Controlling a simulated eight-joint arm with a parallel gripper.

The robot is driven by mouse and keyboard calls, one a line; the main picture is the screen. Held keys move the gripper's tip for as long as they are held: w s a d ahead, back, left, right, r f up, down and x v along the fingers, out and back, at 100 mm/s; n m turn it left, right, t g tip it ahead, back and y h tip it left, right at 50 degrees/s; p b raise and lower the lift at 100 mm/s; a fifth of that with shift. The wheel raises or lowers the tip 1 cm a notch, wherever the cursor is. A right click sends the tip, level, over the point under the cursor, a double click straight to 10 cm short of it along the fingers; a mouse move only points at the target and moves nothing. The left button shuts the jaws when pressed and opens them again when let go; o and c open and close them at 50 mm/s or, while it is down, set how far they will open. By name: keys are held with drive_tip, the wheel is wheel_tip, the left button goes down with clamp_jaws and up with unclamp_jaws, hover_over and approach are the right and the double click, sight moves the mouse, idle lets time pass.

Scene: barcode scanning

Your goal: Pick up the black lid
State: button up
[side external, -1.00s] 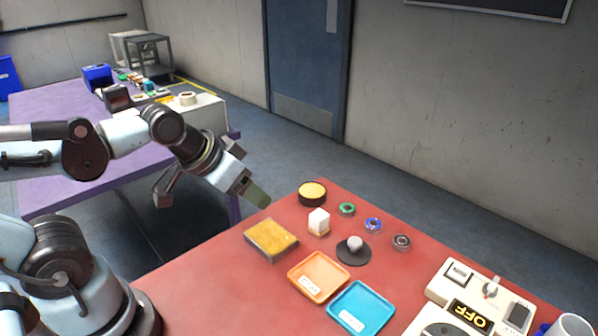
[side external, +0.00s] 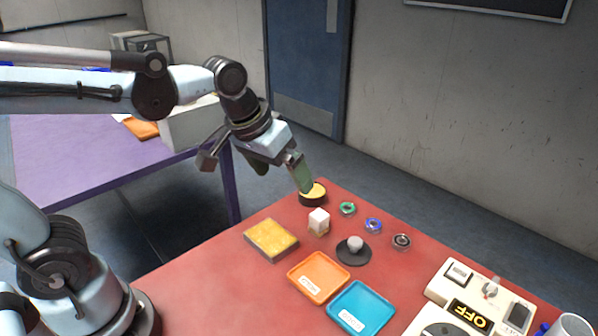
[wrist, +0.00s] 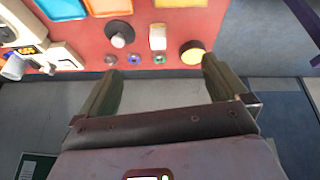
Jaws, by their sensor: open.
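The black lid (side external: 353,252) is a flat dark disc with a round grey knob, lying on the red table right of centre. It also shows in the wrist view (wrist: 120,34), at the upper middle. My gripper (side external: 280,174) is open and empty, above the far left edge of the table. It is apart from the lid, up and to the left of it in the side view. In the wrist view my two green fingers (wrist: 160,84) are spread wide with nothing between them, and the lid lies beyond them.
A black round container with yellow contents (side external: 316,196) stands near one fingertip. A white block (side external: 319,222), a yellow-filled square tray (side external: 271,240), small rings (side external: 373,226), an orange tray (side external: 318,277) and a blue tray (side external: 361,308) surround the lid. A control box (side external: 470,300) stands right.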

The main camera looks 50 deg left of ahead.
drive_tip(key=w+d+n+g, duration=0.2)
drive_tip(key=w+d, duration=0.3)
drive_tip(key=w, duration=0.1)
drive_tip(key=n+g, duration=0.1)
drive_tip(key=g, duration=0.2)
hover_over(355, 241)
drive_tip(key=f, duration=1.1)
drive_tip(key=shift+w+a+f, duration=0.1)
drive_tip(key=shift+w, duration=0.15)
drive_tip(key=shift+s+f, duration=0.15)
drive_tip(key=shift+f, duration=1.2)
drive_tip(key=shift+s+f, duration=0.1)
drive_tip(key=shift+f, duration=1.2)
drive_tip(key=shift+c, duration=0.3)
drive_tip(key=c, duration=0.9)
drive_tip(key=shift+r, duration=0.1)
